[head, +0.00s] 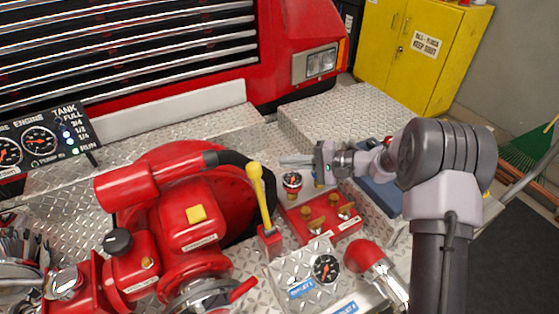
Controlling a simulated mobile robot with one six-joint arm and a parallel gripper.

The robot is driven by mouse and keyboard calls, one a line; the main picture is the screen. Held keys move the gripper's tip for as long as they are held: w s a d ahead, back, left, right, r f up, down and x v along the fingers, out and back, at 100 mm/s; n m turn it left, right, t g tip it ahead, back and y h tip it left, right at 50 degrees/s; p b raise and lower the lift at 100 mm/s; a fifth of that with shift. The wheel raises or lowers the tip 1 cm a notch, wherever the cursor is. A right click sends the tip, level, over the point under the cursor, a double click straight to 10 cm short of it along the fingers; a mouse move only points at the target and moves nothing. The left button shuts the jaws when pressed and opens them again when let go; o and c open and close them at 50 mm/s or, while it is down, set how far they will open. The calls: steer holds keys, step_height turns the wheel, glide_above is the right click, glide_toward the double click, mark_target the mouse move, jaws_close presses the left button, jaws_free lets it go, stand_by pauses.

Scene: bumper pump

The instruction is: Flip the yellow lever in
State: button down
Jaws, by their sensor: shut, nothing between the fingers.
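The yellow lever (257,184) stands nearly upright, tilted slightly left at its top, on a red base (270,240) right of the red pump (190,210). Its rounded knob is at the top. My gripper (285,161) reaches in from the right, behind and to the right of the lever knob, with its fingers pointing left. The fingers look closed and hold nothing. A gap shows between the fingertips and the lever, and they do not appear to touch.
A red panel with small brass valves (327,217) and a capped gauge (292,183) lie below my gripper. A round gauge (325,268) and a red-capped fitting (367,257) are nearer the front. The red truck (285,45) and a yellow cabinet (420,50) stand behind. Diamond plate (345,115) is clear at the back.

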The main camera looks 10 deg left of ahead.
steer(key=x, duration=0.8)
steer(key=shift+a+b, duration=0.1)
steer(key=shift+b, duration=0.2)
